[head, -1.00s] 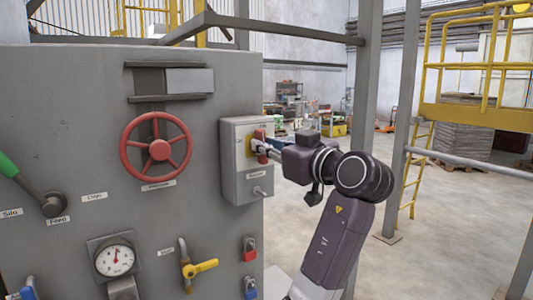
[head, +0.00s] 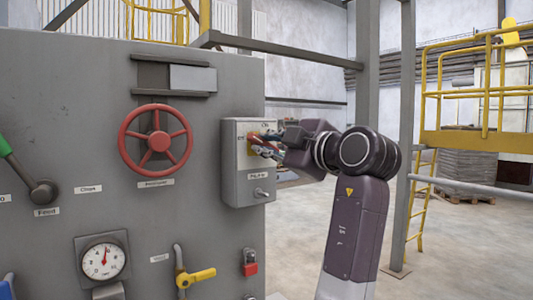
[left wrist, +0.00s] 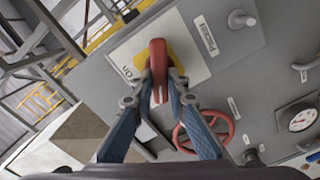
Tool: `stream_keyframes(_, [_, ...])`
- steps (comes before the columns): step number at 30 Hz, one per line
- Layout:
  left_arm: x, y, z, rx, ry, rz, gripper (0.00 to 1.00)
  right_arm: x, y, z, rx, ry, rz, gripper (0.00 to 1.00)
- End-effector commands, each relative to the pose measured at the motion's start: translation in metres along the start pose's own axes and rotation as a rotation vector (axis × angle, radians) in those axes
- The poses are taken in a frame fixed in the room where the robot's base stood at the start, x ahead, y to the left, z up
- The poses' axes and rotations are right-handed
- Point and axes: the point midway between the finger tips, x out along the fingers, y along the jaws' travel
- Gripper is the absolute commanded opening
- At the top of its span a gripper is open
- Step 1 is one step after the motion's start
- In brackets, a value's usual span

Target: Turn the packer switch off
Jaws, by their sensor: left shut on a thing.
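The packer switch has a red handle (left wrist: 158,62) on a yellow plate, on the front of a grey switch box (head: 238,180). An "ON" label shows beside the plate in the left wrist view, and the "Packer" label (left wrist: 205,35) lies past the plate's other side. My left gripper (left wrist: 160,93) is shut on the red handle, with one finger on each side. In the head view my left gripper (head: 264,145) reaches the box from the right and partly hides the handle, which looks turned close to sideways. My right gripper is not in view.
The grey panel carries a red handwheel (head: 155,142), a green-handled lever (head: 42,190), a pressure gauge (head: 104,261), a yellow valve handle (head: 198,277) and a red padlock (head: 250,268). A metal post (head: 367,70) stands behind my arm. Open floor lies to the right.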

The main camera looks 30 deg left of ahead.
Motion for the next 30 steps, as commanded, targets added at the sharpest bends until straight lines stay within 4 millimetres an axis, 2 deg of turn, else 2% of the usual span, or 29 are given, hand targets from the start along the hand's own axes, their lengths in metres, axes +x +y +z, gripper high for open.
stream_keyframes(3, [0.0, -0.003, 0.001, -0.112, -0.001, 0.001, 0.0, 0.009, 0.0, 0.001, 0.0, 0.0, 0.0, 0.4])
stream_keyframes(15, [0.0, -0.004, 0.001, -0.413, -0.002, 0.002, 0.0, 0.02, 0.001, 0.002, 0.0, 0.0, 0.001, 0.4])
stream_keyframes(30, [0.0, -0.003, 0.001, -0.546, -0.001, 0.002, 0.0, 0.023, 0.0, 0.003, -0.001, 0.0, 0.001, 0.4])
